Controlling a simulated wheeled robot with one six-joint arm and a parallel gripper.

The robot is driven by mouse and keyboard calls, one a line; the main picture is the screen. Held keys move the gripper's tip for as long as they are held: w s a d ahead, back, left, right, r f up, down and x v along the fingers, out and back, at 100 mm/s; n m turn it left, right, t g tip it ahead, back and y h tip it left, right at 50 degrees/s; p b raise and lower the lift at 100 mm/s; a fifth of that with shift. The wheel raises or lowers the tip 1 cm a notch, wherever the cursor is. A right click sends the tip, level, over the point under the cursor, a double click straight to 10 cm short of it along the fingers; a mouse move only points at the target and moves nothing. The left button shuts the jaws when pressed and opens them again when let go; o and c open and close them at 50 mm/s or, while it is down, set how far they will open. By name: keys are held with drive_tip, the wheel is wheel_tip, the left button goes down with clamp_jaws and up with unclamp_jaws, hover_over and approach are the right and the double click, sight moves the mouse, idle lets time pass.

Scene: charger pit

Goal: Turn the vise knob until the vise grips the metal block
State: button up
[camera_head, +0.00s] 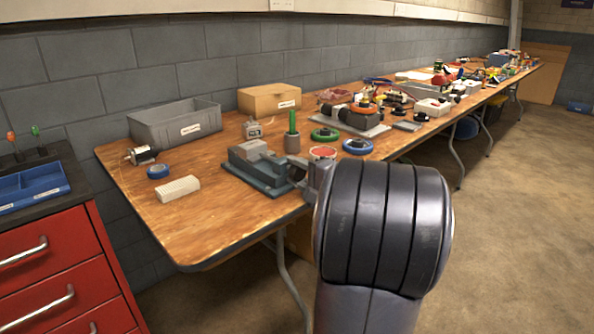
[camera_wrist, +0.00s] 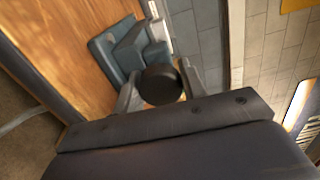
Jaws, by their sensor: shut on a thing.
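The blue-grey vise (camera_head: 268,182) sits on the near part of the wooden bench; it also shows in the wrist view (camera_wrist: 103,47). A light grey metal block (camera_head: 252,149) appears to rest in it, near the jaws; I cannot tell if the jaws touch it. The dark round vise knob (camera_wrist: 161,84) faces the wrist camera, and my gripper (camera_wrist: 161,88) is shut on it, one finger at each side. In the head view my large arm link hides most of my gripper and the knob.
A grey bin (camera_head: 176,126), a cardboard box (camera_head: 270,98), a white block (camera_head: 178,188) and a blue tape roll (camera_head: 158,171) stand left of or behind the vise. A red drawer cabinet (camera_head: 60,255) stands at left.

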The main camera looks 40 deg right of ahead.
drive_tip(key=m+p, duration=0.1)
drive_tip(key=m, duration=0.2)
drive_tip(key=m+p, duration=0.2)
drive_tip(key=shift+r+m, duration=0.2)
drive_tip(key=shift+m, duration=0.2)
drive_tip(key=m+p, duration=0.3)
drive_tip(key=m, duration=0.1)
drive_tip(key=m+p, duration=0.5)
drive_tip(key=shift+d+r+m, duration=0.1)
drive_tip(key=shift+m, duration=0.3)
drive_tip(key=m+p, duration=0.5)
drive_tip(key=shift+p, duration=0.35)
drive_tip(key=m+p, duration=0.4)
drive_tip(key=m, duration=0.1)
drive_tip(key=shift+p, duration=0.3)
drive_tip(key=m+p, duration=0.5)
drive_tip(key=shift+m, duration=0.3)
drive_tip(key=m+p, duration=0.2)
drive_tip(key=m, duration=0.1)
drive_tip(key=m+p, duration=0.2)
drive_tip(key=shift+f, duration=0.25)
drive_tip(key=m+p, duration=0.3)
drive_tip(key=m, duration=0.2)
drive_tip(key=shift+f, duration=0.15)
drive_tip(key=shift+m, duration=0.3)
